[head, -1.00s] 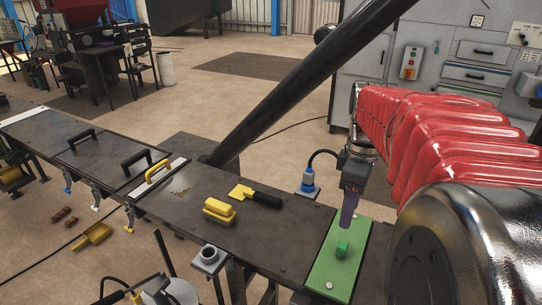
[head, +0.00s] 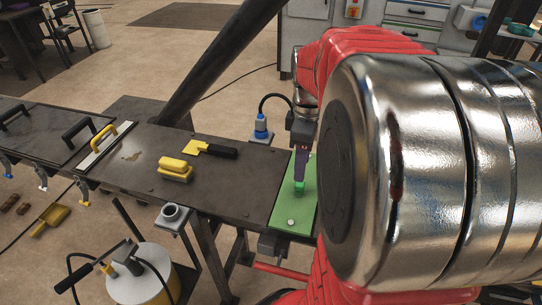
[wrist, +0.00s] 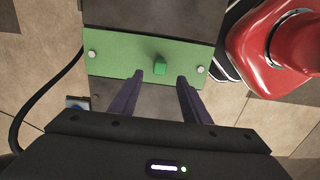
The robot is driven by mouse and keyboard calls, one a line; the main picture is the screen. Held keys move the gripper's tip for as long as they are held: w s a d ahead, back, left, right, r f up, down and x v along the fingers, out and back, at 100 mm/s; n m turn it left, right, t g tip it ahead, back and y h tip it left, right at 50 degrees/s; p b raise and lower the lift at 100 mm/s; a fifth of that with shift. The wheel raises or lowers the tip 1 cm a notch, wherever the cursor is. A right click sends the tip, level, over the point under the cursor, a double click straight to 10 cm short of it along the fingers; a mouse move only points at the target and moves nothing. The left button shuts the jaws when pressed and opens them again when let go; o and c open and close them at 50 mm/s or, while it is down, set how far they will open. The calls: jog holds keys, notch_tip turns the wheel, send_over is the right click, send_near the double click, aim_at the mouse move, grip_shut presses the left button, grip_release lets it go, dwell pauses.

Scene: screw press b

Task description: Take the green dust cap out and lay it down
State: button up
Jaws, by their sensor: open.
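The green dust cap (head: 299,188) stands on a bright green plate (head: 286,211) at the right end of the dark bench. In the wrist view the cap (wrist: 160,68) is a small green block near the middle of the plate (wrist: 118,66). My gripper (head: 301,179) reaches down over the cap, its purple fingers partly covering it in the head view. In the wrist view my gripper (wrist: 160,76) is open, one finger to each side, with the cap showing in the gap at about the tips. Nothing is held. I cannot tell whether a finger touches it.
A yellow-handled brush (head: 175,169) and a yellow scraper (head: 209,149) with a black handle lie on the bench (head: 136,178). A blue connector (head: 261,127) stands behind the plate. Bolt heads (wrist: 92,54) sit on the plate. The bench between brush and plate is clear.

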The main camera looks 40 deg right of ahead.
aim_at(300, 184)
notch_tip(300, 184, down, 8)
jog(key=shift+f, duration=0.15)
dwell(0.3)
grip_shut()
dwell(0.8)
